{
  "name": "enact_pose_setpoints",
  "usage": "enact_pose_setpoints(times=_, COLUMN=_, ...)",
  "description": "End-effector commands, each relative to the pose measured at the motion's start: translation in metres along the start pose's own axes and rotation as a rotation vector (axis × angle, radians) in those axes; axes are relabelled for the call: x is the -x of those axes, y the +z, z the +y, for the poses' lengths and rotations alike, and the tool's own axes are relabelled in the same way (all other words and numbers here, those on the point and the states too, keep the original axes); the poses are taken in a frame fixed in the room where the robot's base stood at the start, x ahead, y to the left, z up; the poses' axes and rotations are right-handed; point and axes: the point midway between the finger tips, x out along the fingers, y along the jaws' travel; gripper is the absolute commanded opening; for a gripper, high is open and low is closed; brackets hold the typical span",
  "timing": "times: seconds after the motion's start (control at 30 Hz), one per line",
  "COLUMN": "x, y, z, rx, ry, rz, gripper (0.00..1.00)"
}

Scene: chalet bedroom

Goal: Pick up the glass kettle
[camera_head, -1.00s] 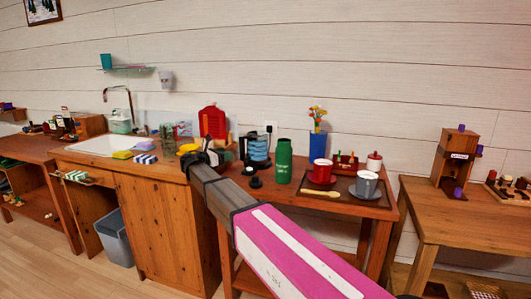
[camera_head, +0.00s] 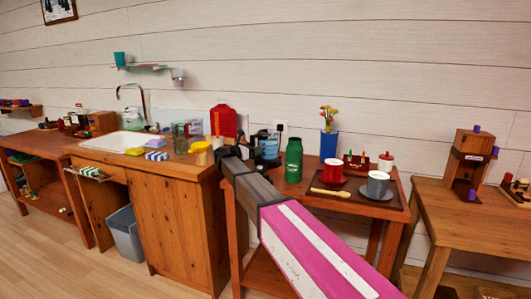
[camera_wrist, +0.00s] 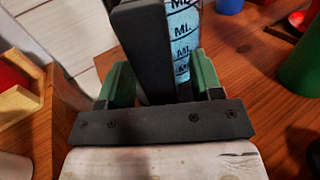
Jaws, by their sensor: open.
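The glass kettle (camera_head: 268,147), with blue contents and black parts, stands on the wooden side table, partly hidden behind my gripper. In the wrist view, the kettle's clear body (camera_wrist: 182,40) shows dark ML markings, and its upright black handle (camera_wrist: 143,45) is in front of it. My gripper (camera_wrist: 162,82) is open, with a green-padded finger on each side of the handle. The handle's lower end is hidden by my gripper's palm. In the head view my gripper (camera_head: 240,150) is at the kettle's left side.
A green bottle (camera_head: 294,160) stands close to the kettle's right. Farther right is a tray (camera_head: 346,199) with a red cup (camera_head: 331,170) and a grey cup (camera_head: 378,183).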

Motion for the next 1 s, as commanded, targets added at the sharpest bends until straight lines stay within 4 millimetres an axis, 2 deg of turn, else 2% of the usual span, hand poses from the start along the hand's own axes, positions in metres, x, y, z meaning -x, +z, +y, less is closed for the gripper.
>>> enact_pose_setpoints(times=0.13, x=0.000, y=0.000, z=0.000, rx=0.000, ry=0.001, rz=0.000, gripper=0.60)
enact_pose_setpoints(times=0.17, x=0.000, y=0.000, z=0.000, rx=0.000, ry=0.000, rz=0.000, gripper=0.56)
enact_pose_setpoints(times=0.33, x=0.000, y=0.000, z=0.000, rx=0.000, ry=0.000, rz=0.000, gripper=0.01)
enact_pose_setpoints(times=0.77, x=0.000, y=0.005, z=0.000, rx=0.000, ry=0.000, rz=-0.005, gripper=0.00)
enact_pose_setpoints(times=1.0, x=0.000, y=0.026, z=0.000, rx=-0.002, ry=0.000, rz=-0.006, gripper=0.00)
